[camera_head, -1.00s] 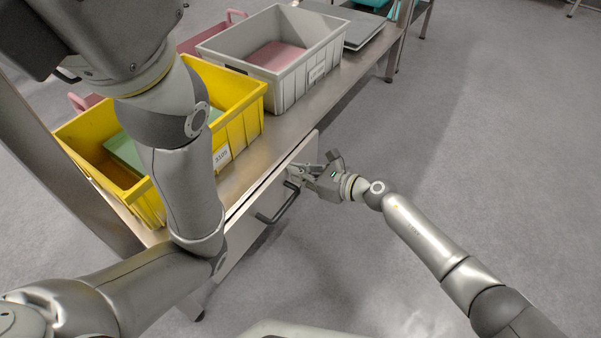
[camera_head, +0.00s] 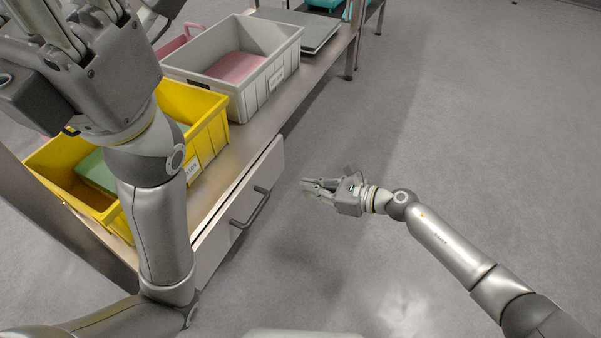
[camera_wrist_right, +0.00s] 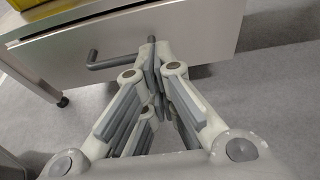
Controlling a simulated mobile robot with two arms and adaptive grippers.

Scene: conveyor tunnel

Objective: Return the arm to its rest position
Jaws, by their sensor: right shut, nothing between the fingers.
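My right gripper (camera_head: 306,186) hangs over the grey floor, to the right of the drawer (camera_head: 222,232) under the bench. It is shut and empty, and its fingers point left toward the drawer handle (camera_head: 250,212) with a clear gap. In the right wrist view the fingertips (camera_wrist_right: 150,52) meet and overlap part of the dark handle (camera_wrist_right: 106,62) in the picture. My left gripper (camera_head: 40,30) is raised at the top left, close to the camera. Its fingertips are partly cut off, so its opening is unclear.
A yellow bin (camera_head: 215,132) with a green item (camera_head: 97,171) and a grey bin (camera_head: 280,75) with a pink item (camera_head: 236,67) stand on the metal bench (camera_head: 318,78). A flat grey device (camera_head: 312,30) lies behind them. The floor on the right is clear.

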